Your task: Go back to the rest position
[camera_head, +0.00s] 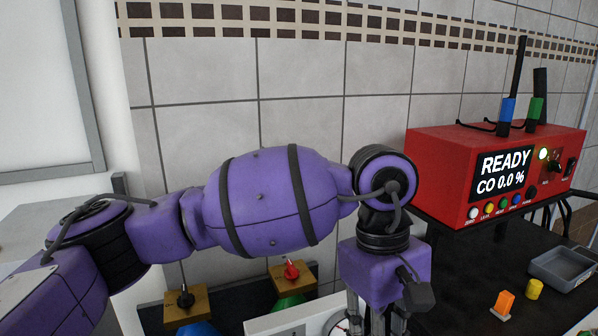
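My purple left arm (265,200) reaches across the view from the left and bends down at the wrist. My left gripper (378,322) points down at the bottom edge, over the front of the black table. Its fingertips are cut off by the frame, so I cannot see whether it is open or shut, or whether it holds anything. My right gripper is not in view.
A red analyser (440,150) reading "READY CO 0.0 %" stands at right, with blue (507,110) and green (535,108) handled probes upright. A grey tray (563,268), yellow cylinder (534,289) and orange block (503,303) are on the table. Red (291,270) and black (185,298) knobs sit below my arm.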

